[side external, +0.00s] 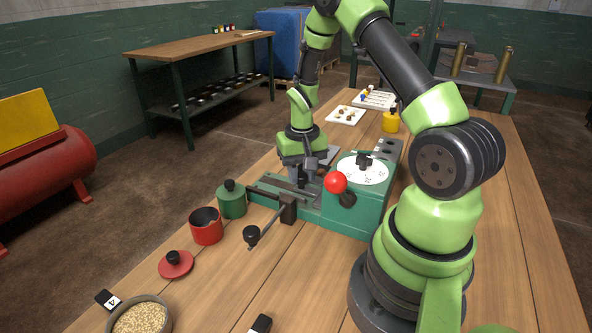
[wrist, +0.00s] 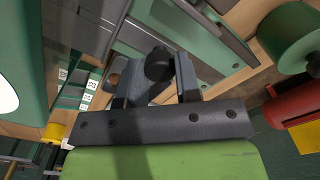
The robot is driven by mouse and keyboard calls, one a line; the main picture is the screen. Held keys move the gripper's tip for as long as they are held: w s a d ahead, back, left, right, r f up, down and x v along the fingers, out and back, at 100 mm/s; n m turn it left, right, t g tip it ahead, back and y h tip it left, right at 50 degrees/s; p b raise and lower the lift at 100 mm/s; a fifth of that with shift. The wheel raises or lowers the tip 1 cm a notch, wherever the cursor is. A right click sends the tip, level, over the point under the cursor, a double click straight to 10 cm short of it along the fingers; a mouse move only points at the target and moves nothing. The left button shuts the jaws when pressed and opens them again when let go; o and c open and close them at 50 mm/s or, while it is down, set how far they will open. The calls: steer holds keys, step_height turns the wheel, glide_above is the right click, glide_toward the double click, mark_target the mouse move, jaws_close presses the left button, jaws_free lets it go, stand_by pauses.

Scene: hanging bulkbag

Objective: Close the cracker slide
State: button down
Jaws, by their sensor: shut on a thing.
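The green cracker machine (side external: 345,218) stands on the wooden table, with a white dial plate (side external: 352,172) on top and a red ball knob (side external: 335,182) on its front side. A low green bed with grey rails (side external: 268,190) extends from its left side. My gripper (side external: 303,182) points down over this bed, close to the machine. In the wrist view my gripper (wrist: 160,85) is shut on a dark round slide knob (wrist: 158,64), which sits between the two fingers. The fingers and arm hide part of the slide, and I cannot tell how far it stands open.
A dark crank handle (side external: 251,235) sticks out at the front of the bed. A green lidded jar (side external: 231,200), an open red jar (side external: 206,226) and a red lid (side external: 176,264) stand left. A grain bowl (side external: 141,317) is at the front; a white tray (side external: 345,115) lies behind.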

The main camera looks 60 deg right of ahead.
steer(key=c, duration=0.8)
jaws_free()
step_height(320, 180, up, 10)
steer(key=shift+c, duration=0.3)
